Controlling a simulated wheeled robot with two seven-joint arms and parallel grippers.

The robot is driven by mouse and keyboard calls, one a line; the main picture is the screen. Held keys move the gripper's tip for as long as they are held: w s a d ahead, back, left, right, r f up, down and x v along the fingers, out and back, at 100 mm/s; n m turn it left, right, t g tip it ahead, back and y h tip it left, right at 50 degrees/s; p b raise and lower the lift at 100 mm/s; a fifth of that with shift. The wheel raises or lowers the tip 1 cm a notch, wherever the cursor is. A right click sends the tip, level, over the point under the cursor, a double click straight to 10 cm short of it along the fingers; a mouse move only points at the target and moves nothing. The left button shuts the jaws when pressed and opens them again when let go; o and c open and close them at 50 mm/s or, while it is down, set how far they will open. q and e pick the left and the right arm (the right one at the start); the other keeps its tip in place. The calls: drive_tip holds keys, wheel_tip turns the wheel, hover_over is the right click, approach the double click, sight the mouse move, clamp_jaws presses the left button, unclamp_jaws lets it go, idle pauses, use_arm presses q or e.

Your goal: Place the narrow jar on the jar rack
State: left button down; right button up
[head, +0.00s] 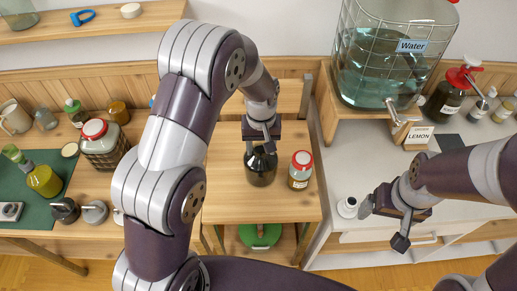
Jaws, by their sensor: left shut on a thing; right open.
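My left gripper (262,134) is shut on the neck of a dark brown glass jar (261,168), pointing down from above. The jar is upright over the low wooden stand (235,207) in the middle; whether its base touches the top is not clear. The gripper hides its mouth. Which one is the narrow jar, and whether this stand is the jar rack, I cannot tell for sure. My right gripper (384,226) is open and empty at the right.
A caged water tank (395,60) with a tap stands on the right counter, beside a LEMON card (418,136) and a brown pump bottle (449,94). The left bench holds a red-lidded caged jar (103,146) and several small items. The stand's front top is clear.

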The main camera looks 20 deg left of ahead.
use_arm(q)
drive_tip(key=shift+w+a+f, duration=0.1)
drive_tip(key=shift+w+f, duration=0.2)
drive_tip(key=shift+w, duration=0.3)
wheel_tip(320, 180, down, 3)
drive_tip(key=shift+f+p, duration=0.2)
drive_tip(key=shift+p, duration=0.85)
drive_tip(key=shift+f, duration=0.35)
drive_tip(key=c, duration=0.8)
unclamp_jaws()
drive_tip(key=shift+s+f, duration=0.15)
drive_tip(key=o, duration=0.4)
